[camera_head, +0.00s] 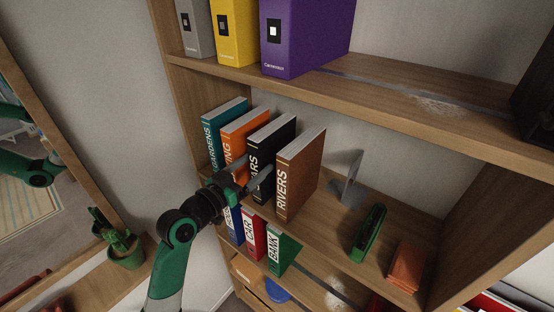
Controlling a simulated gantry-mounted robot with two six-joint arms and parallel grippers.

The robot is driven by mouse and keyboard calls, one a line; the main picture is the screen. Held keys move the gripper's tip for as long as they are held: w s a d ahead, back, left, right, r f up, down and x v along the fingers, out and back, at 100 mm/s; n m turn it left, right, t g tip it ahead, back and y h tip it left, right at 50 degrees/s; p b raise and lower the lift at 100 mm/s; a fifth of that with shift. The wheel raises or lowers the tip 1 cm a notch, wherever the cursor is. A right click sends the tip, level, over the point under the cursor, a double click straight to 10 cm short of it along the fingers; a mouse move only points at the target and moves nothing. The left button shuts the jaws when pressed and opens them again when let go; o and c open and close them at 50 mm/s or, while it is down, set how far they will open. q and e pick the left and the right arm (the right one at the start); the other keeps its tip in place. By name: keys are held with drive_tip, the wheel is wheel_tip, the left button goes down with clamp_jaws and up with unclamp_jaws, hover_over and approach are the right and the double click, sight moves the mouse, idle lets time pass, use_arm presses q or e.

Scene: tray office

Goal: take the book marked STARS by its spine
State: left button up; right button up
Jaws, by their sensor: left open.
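The black book (277,145) stands upright on the middle shelf, between an orange book (243,125) and the brown RIVERS book (301,172). The letters "ARS" show on its spine; the rest is hidden behind my left gripper. My left gripper (251,176) is open in front of the black book's spine, with its fingers pointing at it. One finger overlaps the spine in the picture; I cannot tell whether it touches. My right gripper is not in view.
A teal GARDENS book (221,120) stands at the row's left end. Binders (300,35) stand on the shelf above; smaller books (283,249) stand below.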

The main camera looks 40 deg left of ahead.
sight(270, 152)
use_arm(q)
drive_tip(key=shift+w+a+r+p, duration=0.1)
drive_tip(key=shift+w+p, duration=0.35)
drive_tip(key=shift+w, duration=2.85)
clamp_jaws()
drive_tip(key=shift+r, duration=0.15)
